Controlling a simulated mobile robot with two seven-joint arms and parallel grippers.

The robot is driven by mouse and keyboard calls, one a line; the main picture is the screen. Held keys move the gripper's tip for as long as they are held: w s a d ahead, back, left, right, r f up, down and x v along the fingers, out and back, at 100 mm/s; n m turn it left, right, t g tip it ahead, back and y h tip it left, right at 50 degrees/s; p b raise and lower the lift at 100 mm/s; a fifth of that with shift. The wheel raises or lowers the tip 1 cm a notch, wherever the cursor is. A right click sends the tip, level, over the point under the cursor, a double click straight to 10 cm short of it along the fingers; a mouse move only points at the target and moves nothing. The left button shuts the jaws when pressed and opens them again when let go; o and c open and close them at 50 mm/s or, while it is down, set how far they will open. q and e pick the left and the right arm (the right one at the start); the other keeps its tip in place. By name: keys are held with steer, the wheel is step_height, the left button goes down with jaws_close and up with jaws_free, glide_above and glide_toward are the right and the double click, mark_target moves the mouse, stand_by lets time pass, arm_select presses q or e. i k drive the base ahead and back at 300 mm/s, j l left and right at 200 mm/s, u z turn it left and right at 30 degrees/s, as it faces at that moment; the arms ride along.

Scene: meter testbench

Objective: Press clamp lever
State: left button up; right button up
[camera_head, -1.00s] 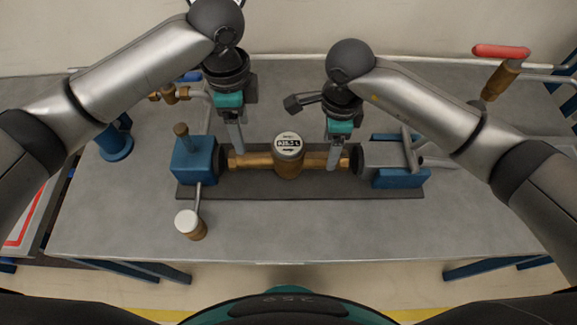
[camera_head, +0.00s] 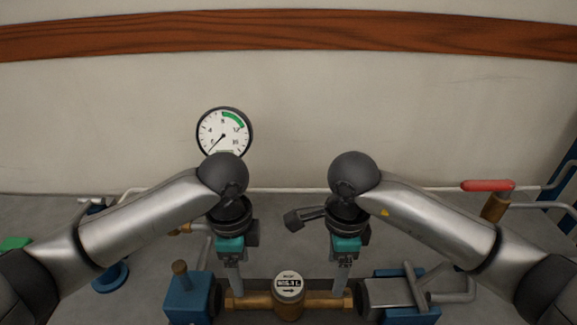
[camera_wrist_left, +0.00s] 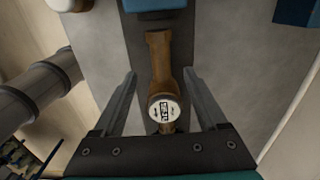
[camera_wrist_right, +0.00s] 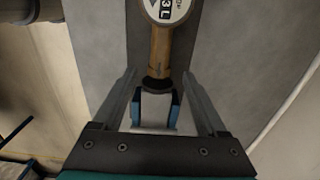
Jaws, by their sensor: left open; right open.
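A brass pipe with a round meter (camera_head: 289,285) lies between a blue left clamp block (camera_head: 188,298) and a right clamp with a grey cylinder (camera_head: 385,294). Grey bars (camera_head: 414,283) stand on the right clamp. A lever with a dark end (camera_head: 302,218) shows left of my right gripper; its joint is hidden. My left gripper (camera_head: 237,290) is open over the pipe left of the meter, fingers on either side in the left wrist view (camera_wrist_left: 160,73). My right gripper (camera_head: 340,290) is open over the pipe right of the meter. Contact is unclear.
A pressure gauge (camera_head: 224,132) stands at the back, near my left wrist. A red-handled valve (camera_head: 488,186) is at the right. The grey bench (camera_head: 135,300) has bare surface at the left. The wall rises behind.

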mark_target(416, 284)
steer(key=k, duration=1.5)
